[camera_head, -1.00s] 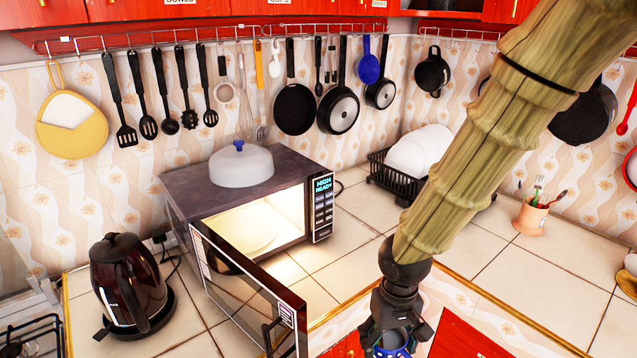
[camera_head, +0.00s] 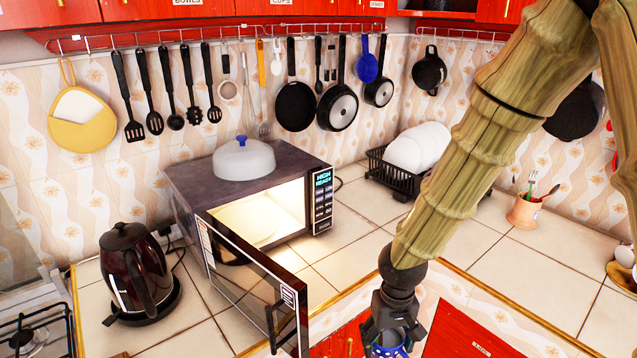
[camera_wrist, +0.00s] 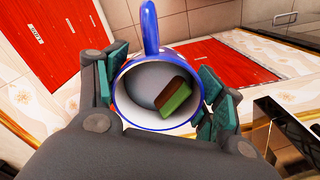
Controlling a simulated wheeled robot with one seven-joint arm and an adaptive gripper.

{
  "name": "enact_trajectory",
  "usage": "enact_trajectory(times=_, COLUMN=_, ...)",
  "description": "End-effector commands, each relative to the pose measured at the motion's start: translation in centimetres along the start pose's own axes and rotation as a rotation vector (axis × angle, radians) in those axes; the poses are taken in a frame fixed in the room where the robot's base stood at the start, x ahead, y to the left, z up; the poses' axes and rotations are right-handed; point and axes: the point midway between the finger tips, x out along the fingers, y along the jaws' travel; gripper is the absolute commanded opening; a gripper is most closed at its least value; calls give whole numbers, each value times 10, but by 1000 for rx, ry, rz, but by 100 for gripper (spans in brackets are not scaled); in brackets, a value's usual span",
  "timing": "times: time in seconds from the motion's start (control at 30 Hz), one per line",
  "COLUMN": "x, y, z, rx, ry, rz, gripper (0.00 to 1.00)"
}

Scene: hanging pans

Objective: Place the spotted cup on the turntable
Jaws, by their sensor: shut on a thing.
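The spotted cup (camera_head: 389,350) is blue with white spots and sits low in the head view, partly cut off by the frame edge. My gripper (camera_head: 391,334) is shut on it. In the wrist view the cup (camera_wrist: 150,62) shows its white inside between my teal-padded fingers, with its blue handle pointing up. A green and brown block (camera_wrist: 172,100) lies inside the cup. The turntable (camera_head: 256,229) is a pale disc inside the lit microwave (camera_head: 187,190), partly hidden by the door. The cup is outside, in front and to the right of the microwave.
The microwave door (camera_head: 262,290) stands open toward the front, left of my gripper. A kettle (camera_head: 135,265) stands at the left. A grey lid (camera_head: 244,160) sits on the microwave. A dish rack (camera_head: 395,180) stands behind my arm.

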Motion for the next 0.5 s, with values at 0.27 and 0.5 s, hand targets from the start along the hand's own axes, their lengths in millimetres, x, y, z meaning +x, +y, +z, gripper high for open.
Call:
enact_trajectory(times=0.27, x=51, y=17, z=-25, rx=63, ry=-1, rz=0, gripper=35)
enact_trajectory(times=0.5, x=93, y=31, z=-41, rx=110, ry=-1, rz=2, gripper=35)
